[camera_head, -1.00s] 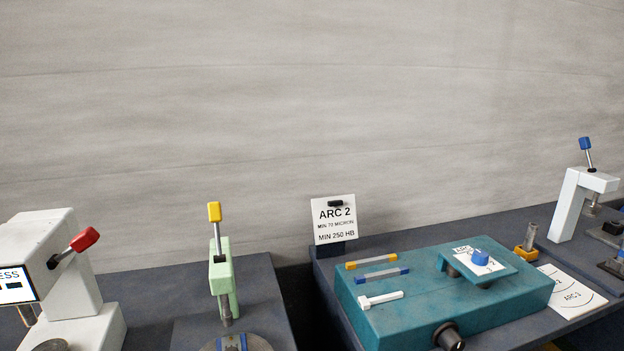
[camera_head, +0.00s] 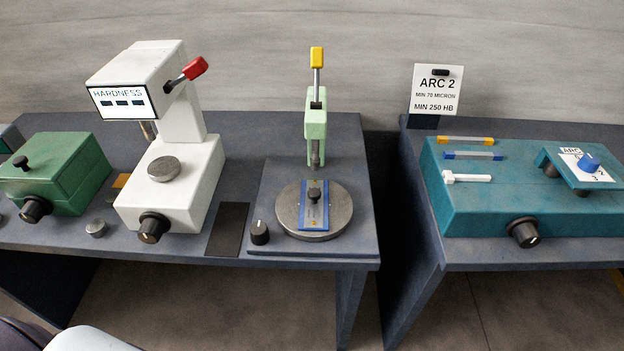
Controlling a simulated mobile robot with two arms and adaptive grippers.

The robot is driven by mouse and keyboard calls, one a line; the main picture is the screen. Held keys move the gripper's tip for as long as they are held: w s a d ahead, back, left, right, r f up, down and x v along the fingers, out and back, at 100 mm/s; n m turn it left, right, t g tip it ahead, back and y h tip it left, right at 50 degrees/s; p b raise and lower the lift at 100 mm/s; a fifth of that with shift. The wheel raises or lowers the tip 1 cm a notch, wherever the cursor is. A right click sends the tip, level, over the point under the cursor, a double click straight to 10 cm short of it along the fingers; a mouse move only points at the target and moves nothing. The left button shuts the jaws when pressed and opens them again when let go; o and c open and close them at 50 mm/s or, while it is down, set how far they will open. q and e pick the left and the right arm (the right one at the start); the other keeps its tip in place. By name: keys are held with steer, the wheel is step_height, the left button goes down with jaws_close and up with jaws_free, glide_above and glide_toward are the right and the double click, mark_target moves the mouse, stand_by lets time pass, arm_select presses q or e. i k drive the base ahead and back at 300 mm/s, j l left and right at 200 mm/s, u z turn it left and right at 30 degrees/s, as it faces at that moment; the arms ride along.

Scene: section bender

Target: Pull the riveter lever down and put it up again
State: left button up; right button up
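A light green press (camera_head: 316,125) stands on the dark table in the middle of the head view. Its lever (camera_head: 317,62), with a yellow handle, points straight up. Below its ram is a round metal plate (camera_head: 340,212) with a blue strip (camera_head: 313,222) across it and a small dark knob on the strip. No label marks this press as the riveter. Neither of my grippers is in view.
A white hardness tester (camera_head: 150,70) with a red-handled lever (camera_head: 190,71) and a green box (camera_head: 55,172) stand to the left. A teal machine (camera_head: 480,212) and an ARC 2 sign (camera_head: 436,90) are right, across a gap between tables. A dark knob (camera_head: 259,232) sits at the table front.

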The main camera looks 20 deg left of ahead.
mark_target(317, 53)
steer(key=i+u, duration=0.2)
steer(key=u, duration=0.25)
steer(key=i+l+u, duration=0.1)
steer(key=u, duration=0.35)
steer(key=i, duration=0.1)
